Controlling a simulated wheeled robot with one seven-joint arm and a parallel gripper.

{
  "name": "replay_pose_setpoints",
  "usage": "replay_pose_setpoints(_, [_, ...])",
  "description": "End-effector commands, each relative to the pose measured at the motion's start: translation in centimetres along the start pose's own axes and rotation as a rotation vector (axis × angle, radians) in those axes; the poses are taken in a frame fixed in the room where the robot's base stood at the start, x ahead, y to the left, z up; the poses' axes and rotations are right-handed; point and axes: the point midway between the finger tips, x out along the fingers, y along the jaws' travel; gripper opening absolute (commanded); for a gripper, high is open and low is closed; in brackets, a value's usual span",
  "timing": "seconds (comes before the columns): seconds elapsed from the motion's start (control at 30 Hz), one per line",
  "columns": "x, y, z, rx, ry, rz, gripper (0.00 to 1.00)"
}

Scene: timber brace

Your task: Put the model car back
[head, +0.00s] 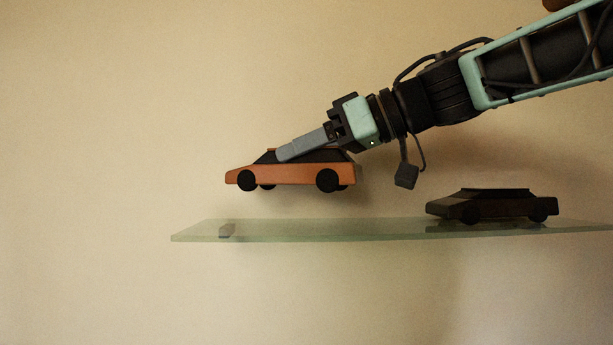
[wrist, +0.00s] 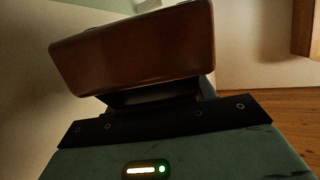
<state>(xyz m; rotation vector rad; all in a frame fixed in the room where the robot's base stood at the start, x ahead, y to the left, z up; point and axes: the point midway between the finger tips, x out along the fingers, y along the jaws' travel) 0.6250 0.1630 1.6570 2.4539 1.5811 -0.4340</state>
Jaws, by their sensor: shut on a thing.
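An orange model car (head: 292,174) with a black cabin and black wheels hangs above the left half of a glass shelf (head: 300,231). Its wheels are clear of the glass, and it looks about level. My gripper (head: 285,154) reaches down from the upper right and is shut on the car at its cabin. The near finger covers part of the cabin, and the far finger is hidden. In the wrist view the car's orange body (wrist: 135,48) fills the upper middle, close to my gripper's dark front.
A dark model car (head: 492,206) stands on the shelf to the right. A plain wall (head: 90,120) stands behind. A wooden piece (wrist: 304,28) shows at the wrist view's upper right.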

Motion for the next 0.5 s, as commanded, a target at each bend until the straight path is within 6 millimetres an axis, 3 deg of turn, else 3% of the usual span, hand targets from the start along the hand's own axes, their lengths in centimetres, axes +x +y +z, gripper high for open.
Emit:
replay_pose_setpoints(0.33, [1.3,-0.1,3.6,0.003,0.000,0.000,0.22])
replay_pose_setpoints(0.5, [1.6,0.3,4.2,0.001,0.001,0.003,0.22])
